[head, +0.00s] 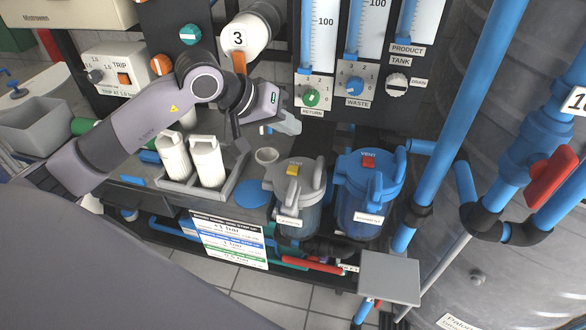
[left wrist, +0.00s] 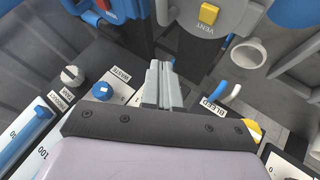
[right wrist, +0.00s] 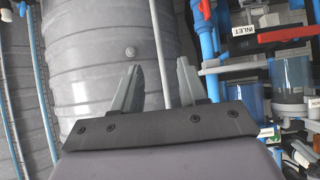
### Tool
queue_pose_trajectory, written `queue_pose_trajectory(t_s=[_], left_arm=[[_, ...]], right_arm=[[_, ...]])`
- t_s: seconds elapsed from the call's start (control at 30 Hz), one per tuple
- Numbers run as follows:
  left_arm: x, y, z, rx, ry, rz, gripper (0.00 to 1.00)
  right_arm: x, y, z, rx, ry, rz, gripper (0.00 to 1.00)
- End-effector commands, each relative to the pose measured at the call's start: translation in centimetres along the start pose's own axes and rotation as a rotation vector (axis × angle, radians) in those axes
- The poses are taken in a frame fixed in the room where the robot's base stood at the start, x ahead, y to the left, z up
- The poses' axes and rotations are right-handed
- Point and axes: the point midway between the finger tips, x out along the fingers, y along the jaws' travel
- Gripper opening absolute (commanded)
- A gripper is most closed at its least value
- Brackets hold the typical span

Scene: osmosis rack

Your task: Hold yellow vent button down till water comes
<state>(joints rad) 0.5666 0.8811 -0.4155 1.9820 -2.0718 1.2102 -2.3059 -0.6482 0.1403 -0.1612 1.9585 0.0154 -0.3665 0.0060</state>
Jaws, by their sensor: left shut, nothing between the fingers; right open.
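The yellow vent button (head: 293,170) sits on top of the grey filter housing (head: 284,186). In the left wrist view the yellow button (left wrist: 209,13) shows near the top, beside the word VENT. My left gripper (head: 292,124) is shut and empty, above and behind the grey housing and apart from the button. In the left wrist view its closed fingers (left wrist: 160,84) point toward the housings, with the button up and to the right of the tips. My right gripper (right wrist: 155,85) is open and empty, facing a large grey tank. No water at the vent can be made out.
A blue filter housing (head: 366,180) with a red vent button (head: 368,161) stands right of the grey one. A white cup (head: 266,156) and white bottles (head: 207,160) stand to the left. The gauge panel with knobs (head: 311,97) rises behind. A blue pipe (head: 447,115) runs at the right.

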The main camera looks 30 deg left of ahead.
Motion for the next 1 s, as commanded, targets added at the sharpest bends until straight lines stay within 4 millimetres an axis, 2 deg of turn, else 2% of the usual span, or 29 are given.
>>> queue_pose_trajectory(t_s=[0.1, 0.3, 0.4, 0.6, 1.0], left_arm=[[1.5, -1.0, 1.2, -0.004, -0.004, 0.002, 0.00], [3.6, -2.5, 2.7, -0.004, -0.003, 0.002, 0.00], [4.3, -3.1, 3.1, 0.000, 0.000, 0.001, 0.00], [5.1, -3.6, 3.7, -0.001, -0.001, 0.001, 0.00], [5.1, -3.7, 3.8, -0.001, -0.001, 0.002, 0.00]], right_arm=[[0.5, -0.1, 0.6, 0.004, -0.002, -0.002, 0.43], [1.0, -0.3, 0.9, 0.008, -0.002, -0.010, 0.43], [1.8, -0.5, 1.8, 0.011, -0.004, -0.015, 0.43], [2.3, -0.9, 2.0, 0.014, -0.006, -0.027, 0.43], [2.2, -0.8, 1.5, 0.013, 0.001, -0.028, 0.43]])
